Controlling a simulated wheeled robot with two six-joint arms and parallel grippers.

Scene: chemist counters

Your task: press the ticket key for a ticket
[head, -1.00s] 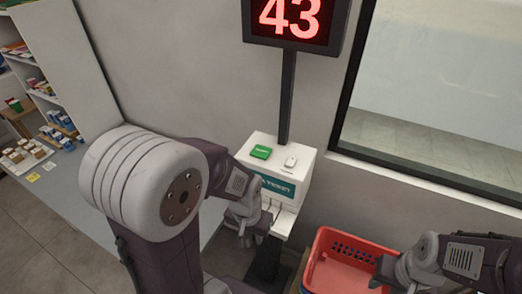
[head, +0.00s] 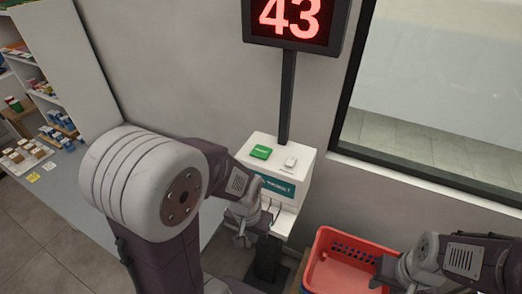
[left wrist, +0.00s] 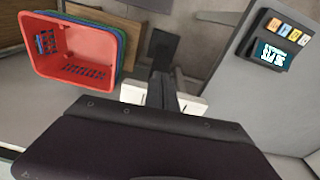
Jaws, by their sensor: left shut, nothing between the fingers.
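The white ticket machine (head: 262,142) stands on a dark post against the wall. A green key (head: 261,152) and a small white key (head: 290,162) sit on its top face. A teal label (head: 280,187) is on its front, partly hidden by my left arm. My left gripper (head: 242,240) is shut and empty, low in front of the machine and below the keys, apart from both. My right gripper (head: 380,282) is over the right side of the red basket; its fingers are too unclear to tell open from shut.
A display (head: 292,22) showing a red 43 is mounted above the machine. The red basket (head: 322,240) stands to its right, and also shows in the left wrist view (left wrist: 68,85). A grey counter (head: 62,200) and shelves are at left. A card terminal (left wrist: 276,54) shows at right in the left wrist view.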

